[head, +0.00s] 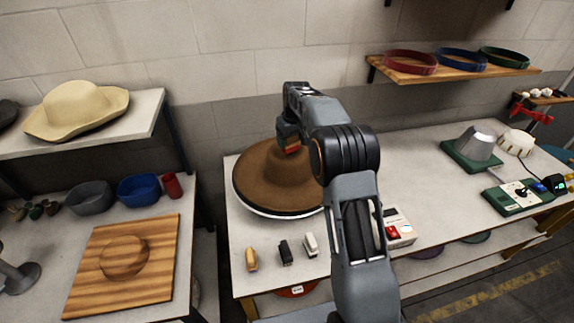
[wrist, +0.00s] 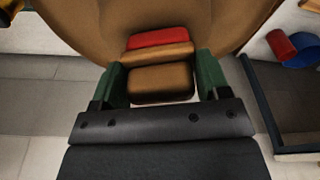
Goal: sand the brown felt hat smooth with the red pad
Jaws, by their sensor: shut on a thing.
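The brown felt hat (head: 262,190) lies brim down on a round white-edged base on the middle table. Its brim and crown fill the top of the wrist view (wrist: 82,35). My gripper (head: 289,141) is over the hat's crown. It is shut on the red pad (head: 292,149), a block with a brown back and a red face. In the wrist view the red pad (wrist: 158,40) sits between the green fingers of my gripper (wrist: 160,62), red side toward the hat. The pad is at the crown; I cannot tell whether it touches the felt.
Several small brushes, one of them black (head: 286,252), stand at the table's front left. A box with a red button (head: 396,228) is right of the hat, partly behind my arm. A wooden board (head: 125,262) lies on the left table.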

